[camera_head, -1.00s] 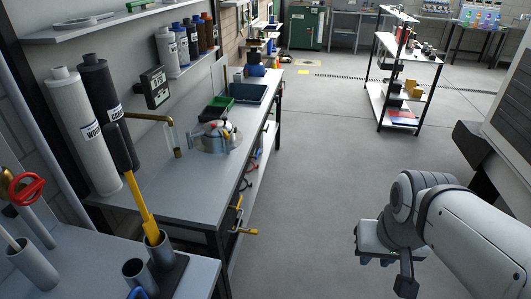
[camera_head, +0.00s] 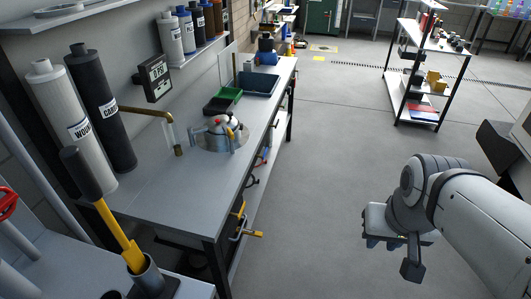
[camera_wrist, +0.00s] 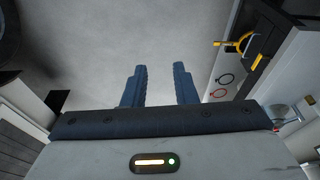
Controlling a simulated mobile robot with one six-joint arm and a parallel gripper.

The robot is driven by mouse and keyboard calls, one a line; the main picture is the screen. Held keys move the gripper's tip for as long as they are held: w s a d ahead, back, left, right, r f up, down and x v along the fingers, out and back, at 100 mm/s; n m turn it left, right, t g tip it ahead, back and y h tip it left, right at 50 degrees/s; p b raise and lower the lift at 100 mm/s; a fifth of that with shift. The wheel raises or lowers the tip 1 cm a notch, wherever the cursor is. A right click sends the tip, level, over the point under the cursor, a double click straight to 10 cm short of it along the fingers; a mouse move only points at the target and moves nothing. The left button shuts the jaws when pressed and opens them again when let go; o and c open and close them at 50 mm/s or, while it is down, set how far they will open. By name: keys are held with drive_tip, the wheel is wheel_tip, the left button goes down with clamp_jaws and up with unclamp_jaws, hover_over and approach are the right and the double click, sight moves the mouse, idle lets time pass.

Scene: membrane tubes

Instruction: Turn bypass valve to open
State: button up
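No part in view is readably labelled as the bypass valve, so I cannot tell which it is. A yellow-handled fitting (camera_head: 248,234) sticks out from the front side of the bench, under its top. Yellow parts (camera_wrist: 240,44) also show at the upper right of the wrist view, beside small black and red rings. A red handwheel (camera_head: 7,203) is cut off at the left edge of the head view. My gripper (camera_wrist: 160,72) is open and empty, its two dark fingers apart over bare floor. In the head view my gripper (camera_head: 397,240) hangs right of the bench, well apart from it.
The grey bench (camera_head: 165,200) carries a round metal device (camera_head: 222,135), a green tray (camera_head: 225,97) and a dark tray (camera_head: 258,84). Tall white and black cylinders stand at its left. A wheeled-looking shelf rack (camera_head: 416,112) stands at the back right. The floor between is clear.

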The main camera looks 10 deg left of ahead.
drive_tip(key=w+a+f+n+t+y+b, duration=0.1)
drive_tip(key=w+a+f+n+t+b, duration=0.15)
drive_tip(key=w+f+n, duration=0.45)
drive_tip(key=w+a+f+n+t+y+b, duration=0.1)
drive_tip(key=w+a+f+n+t+b, duration=0.15)
drive_tip(key=w, duration=0.85)
drive_tip(key=w+a+f+n+t+y+b, duration=0.15)
drive_tip(key=w+a+f+n, duration=0.3)
drive_tip(key=w, duration=0.45)
drive_tip(key=n+g+y+b, duration=0.1)
drive_tip(key=n+y+b, duration=0.5)
drive_tip(key=n+y, duration=0.9)
approach(243, 205)
drive_tip(key=a+n+h, duration=0.2)
drive_tip(key=x, duration=0.8)
drive_tip(key=shift+w+d+r+p, duration=0.1)
drive_tip(key=shift+r+p, duration=0.25)
drive_tip(key=shift+p, duration=0.05)
